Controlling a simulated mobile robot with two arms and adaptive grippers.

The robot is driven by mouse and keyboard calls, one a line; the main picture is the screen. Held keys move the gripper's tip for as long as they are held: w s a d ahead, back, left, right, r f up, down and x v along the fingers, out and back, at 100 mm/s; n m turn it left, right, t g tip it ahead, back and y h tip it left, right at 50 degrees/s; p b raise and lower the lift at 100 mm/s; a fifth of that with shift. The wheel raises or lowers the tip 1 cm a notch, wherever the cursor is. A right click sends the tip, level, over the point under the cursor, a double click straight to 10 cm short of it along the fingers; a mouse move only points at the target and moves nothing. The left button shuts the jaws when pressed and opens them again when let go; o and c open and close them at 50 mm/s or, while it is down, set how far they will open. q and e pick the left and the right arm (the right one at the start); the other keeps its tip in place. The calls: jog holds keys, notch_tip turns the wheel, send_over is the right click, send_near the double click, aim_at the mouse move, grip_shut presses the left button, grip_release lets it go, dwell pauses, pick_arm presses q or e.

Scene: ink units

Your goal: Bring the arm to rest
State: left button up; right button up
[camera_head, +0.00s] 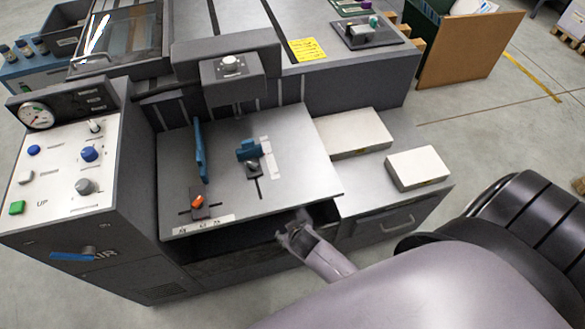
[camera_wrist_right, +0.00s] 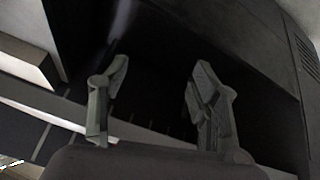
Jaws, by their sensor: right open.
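My right gripper (camera_head: 297,235) is at the front edge of the machine's grey table, by the dark opening under it. In the right wrist view the right gripper (camera_wrist_right: 157,85) has its two fingers spread apart with nothing between them. Beyond the fingers is the dark interior of the opening (camera_wrist_right: 150,45). My right arm comes in from the lower right and hides part of the floor and machine front. My left gripper is in neither view.
The machine table (camera_head: 290,180) bears a blue guide and clamp. A control panel (camera_head: 70,165) with knobs and a gauge stands at the left. Two white blocks (camera_head: 352,132) (camera_head: 418,168) lie on the right shelf. Floor at the right (camera_head: 480,120) is clear, before a brown board (camera_head: 468,50).

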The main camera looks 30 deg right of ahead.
jog(key=shift+s+f, duration=0.1)
jog(key=shift+f, duration=0.1)
dwell(0.4)
jog(key=s+f+g, duration=0.1)
jog(key=s+f, duration=0.5)
jog(key=s, duration=0.4)
jog(key=s+d+f+n+g+y, duration=0.1)
jog(key=s+f+g, duration=0.1)
jog(key=s+f, duration=0.4)
jog(key=s+d+f+n+g, duration=0.1)
jog(key=s+f, duration=0.5)
jog(key=s, duration=1)
jog(key=shift+f+g, duration=0.3)
jog(key=shift+g, duration=0.3)
jog(key=shift+c, duration=0.2)
